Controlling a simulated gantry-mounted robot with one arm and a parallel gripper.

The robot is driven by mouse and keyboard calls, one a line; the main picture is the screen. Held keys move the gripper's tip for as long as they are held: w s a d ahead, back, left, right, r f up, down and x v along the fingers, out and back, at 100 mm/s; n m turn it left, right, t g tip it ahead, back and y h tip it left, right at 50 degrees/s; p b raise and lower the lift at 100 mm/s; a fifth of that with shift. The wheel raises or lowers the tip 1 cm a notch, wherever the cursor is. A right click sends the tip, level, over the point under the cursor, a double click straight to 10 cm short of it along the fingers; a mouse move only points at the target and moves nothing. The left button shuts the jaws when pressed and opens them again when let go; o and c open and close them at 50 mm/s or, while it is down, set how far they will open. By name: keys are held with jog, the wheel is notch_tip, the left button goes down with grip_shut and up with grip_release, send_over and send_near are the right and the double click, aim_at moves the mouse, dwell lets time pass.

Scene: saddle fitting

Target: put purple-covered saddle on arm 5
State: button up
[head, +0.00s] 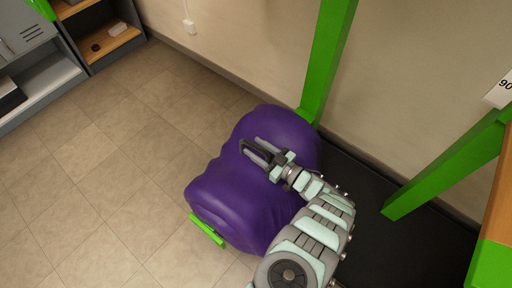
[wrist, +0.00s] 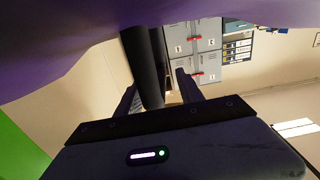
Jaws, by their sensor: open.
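The purple-covered saddle (head: 235,195) is a large, rounded purple bulk in the middle of the head view. It lies over a green arm, whose end (head: 207,229) shows below its lower left side. No arm number is readable there. My gripper (head: 250,146) is open at the top of the saddle. In the wrist view the purple cover (wrist: 60,45) fills the upper left and top edge. A dark round bar (wrist: 143,65) stands between my gripper's fingers (wrist: 157,97). I cannot tell whether the fingers touch it.
A green upright post (head: 328,55) stands behind the saddle, and another green beam (head: 430,175) is at the right. Shelves (head: 105,40) and grey lockers stand at the upper left. The tiled floor (head: 90,190) at left is clear.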

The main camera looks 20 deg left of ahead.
jog(key=p+v, duration=0.2)
jog(key=v, duration=0.8)
jog(key=shift+d+r, duration=0.1)
jog(key=shift+d, duration=0.2)
jog(key=shift+a, duration=0.1)
